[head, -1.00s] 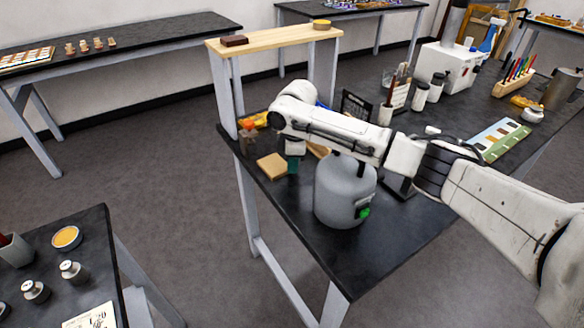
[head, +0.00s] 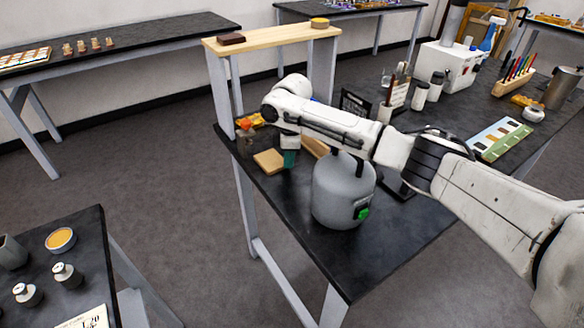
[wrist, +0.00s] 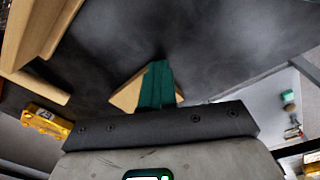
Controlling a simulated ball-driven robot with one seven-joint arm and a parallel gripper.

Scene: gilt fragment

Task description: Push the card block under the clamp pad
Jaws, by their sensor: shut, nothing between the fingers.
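A flat tan block (head: 268,161), which looks like the card block, lies on the dark bench near its left end. My gripper (head: 290,158) has teal fingers pressed together, low at the right side of the block. A pale wooden piece (head: 315,146), perhaps part of the clamp, lies right of the fingers, partly behind my arm. Wooden bars also show in the wrist view (wrist: 38,35). I cannot make out the clamp pad.
A grey rounded canister (head: 342,192) with a green button stands close in front of my arm. A wooden shelf (head: 270,40) rises over the bench's left end. The bench front left of the canister is clear.

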